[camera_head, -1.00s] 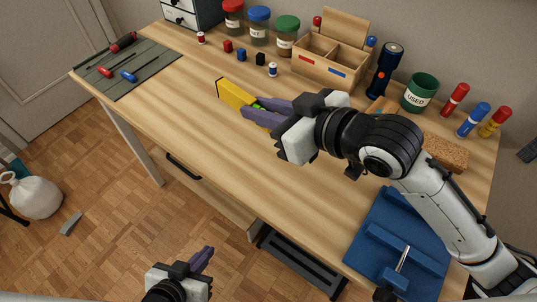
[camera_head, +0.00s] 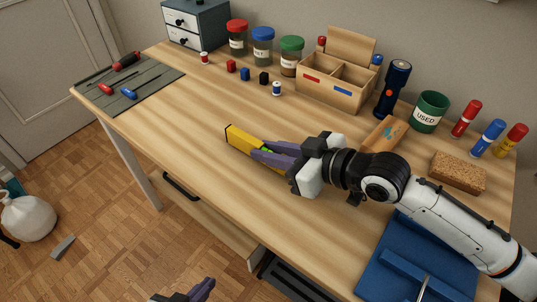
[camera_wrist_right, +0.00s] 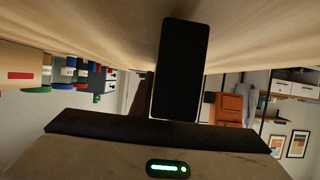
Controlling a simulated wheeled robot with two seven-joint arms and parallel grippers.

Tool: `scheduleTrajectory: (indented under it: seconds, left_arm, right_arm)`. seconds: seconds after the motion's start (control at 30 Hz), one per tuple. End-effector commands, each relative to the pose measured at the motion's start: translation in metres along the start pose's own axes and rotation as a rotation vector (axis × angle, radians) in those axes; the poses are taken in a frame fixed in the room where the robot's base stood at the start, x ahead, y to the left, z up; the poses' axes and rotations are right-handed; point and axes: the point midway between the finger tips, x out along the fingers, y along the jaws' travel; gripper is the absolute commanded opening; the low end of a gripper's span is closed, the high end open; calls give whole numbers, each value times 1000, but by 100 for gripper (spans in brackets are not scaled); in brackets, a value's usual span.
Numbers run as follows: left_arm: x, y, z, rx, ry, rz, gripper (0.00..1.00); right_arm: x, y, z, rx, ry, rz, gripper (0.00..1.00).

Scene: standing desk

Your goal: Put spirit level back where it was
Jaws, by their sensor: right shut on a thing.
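The spirit level is a yellow bar (camera_head: 240,140) with a dark end and a bit of green, in the head view near the middle of the desk. My right gripper (camera_head: 262,152) has its purple fingers shut on the level's near side. The level is low over the desk top; I cannot tell whether it touches. In the right wrist view a black rectangular face (camera_wrist_right: 180,70) fills the middle; I cannot tell whether it is the level's end. My left gripper (camera_head: 206,286) is mostly cut off at the bottom edge, away from the level.
The wooden desk (camera_head: 190,120) is clear left of the level. Small blocks and spools, jars (camera_head: 263,45) and a divided box (camera_head: 325,92) stand behind.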

Motion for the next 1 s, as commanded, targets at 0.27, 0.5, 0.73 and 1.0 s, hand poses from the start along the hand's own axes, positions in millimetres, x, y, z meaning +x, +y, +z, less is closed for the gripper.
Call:
scheduleTrajectory:
  seconds: [0.27,0.5,0.73,1.0]
  left_arm:
    - [0,-1,-1,3,3,0,0]
    - [1,-2,-2,5,7,-1,0]
    - [1,-2,-4,6,11,-2,0]
    - [-1,-2,-6,7,12,-3,0]
  right_arm:
    - [2,0,4,-2,4,0,0]
    - [3,0,7,-1,2,0,28]
    - [3,0,7,-1,2,0,35]
    - [-10,1,5,-2,1,2,35]
